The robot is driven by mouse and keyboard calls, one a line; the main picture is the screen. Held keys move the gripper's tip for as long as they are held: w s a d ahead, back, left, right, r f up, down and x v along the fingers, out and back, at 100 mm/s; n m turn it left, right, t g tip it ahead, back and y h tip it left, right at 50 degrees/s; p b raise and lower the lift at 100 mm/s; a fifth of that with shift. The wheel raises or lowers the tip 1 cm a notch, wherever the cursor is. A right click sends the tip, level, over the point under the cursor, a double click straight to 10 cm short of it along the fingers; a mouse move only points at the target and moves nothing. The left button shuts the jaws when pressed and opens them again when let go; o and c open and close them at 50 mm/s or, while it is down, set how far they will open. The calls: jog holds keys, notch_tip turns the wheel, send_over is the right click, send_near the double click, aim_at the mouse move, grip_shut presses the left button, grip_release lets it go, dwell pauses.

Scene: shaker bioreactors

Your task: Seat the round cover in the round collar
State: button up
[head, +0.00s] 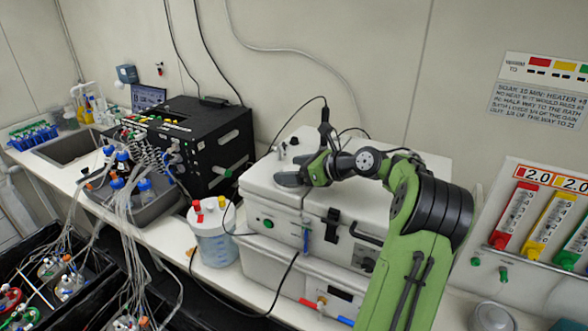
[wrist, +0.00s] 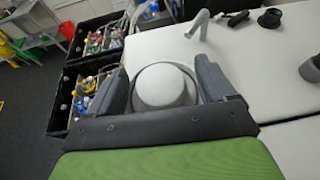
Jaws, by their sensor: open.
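A pale round domed piece, which looks like the round cover (wrist: 164,86), lies between the fingers of my gripper (wrist: 162,66) in the wrist view. A thin dark rounded edge shows around part of it; I cannot tell whether this is the collar or whether the cover sits in it. The fingers are open, one on each side of the dome, and I cannot tell if they touch it. In the head view my gripper (head: 291,179) is low over the left end of the white box lid (head: 350,203). The cover is not discernible there.
A lidded jar (head: 213,234) with red and yellow caps stands left of the white box. A black instrument (head: 205,140) is behind it. Small fittings (head: 285,150) rise from the lid beyond my gripper. A grey round piece (head: 490,317) lies on the counter at the lower right.

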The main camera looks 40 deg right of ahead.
jog(key=shift+f, duration=0.1)
jog(key=p+v, duration=0.1)
jog(key=v, duration=1.5)
jog(key=shift+a+p, duration=0.1)
jog(key=shift+p, duration=0.2)
jog(key=shift+w, duration=0.1)
